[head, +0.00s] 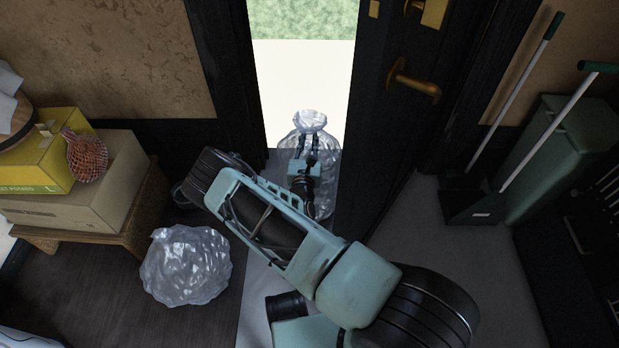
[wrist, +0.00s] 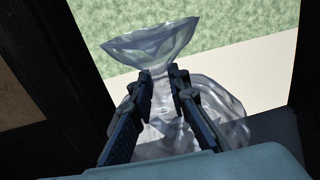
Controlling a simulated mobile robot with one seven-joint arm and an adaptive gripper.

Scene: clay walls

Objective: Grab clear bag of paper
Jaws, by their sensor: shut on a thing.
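A clear bag (head: 311,121) with a gathered neck and flared top stands upright in the open doorway. My gripper (head: 309,148) reaches it from the near side and is shut on the bag's neck. In the wrist view, the two fingers of my gripper (wrist: 163,84) lie on either side of the narrowed neck, and the flared top of the clear bag (wrist: 150,42) spreads above them. The bag's body shows behind and below the fingers. My wrist hides part of it in the head view. I cannot make out paper inside it.
A second clear bag (head: 187,265) lies on the dark floor at the left. A wicker stand (head: 147,222) holds boxes (head: 93,185) and a net of produce (head: 86,155). The dark door (head: 388,130) stands open at the right. A dustpan (head: 472,205) and green bin (head: 553,160) stand beyond it.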

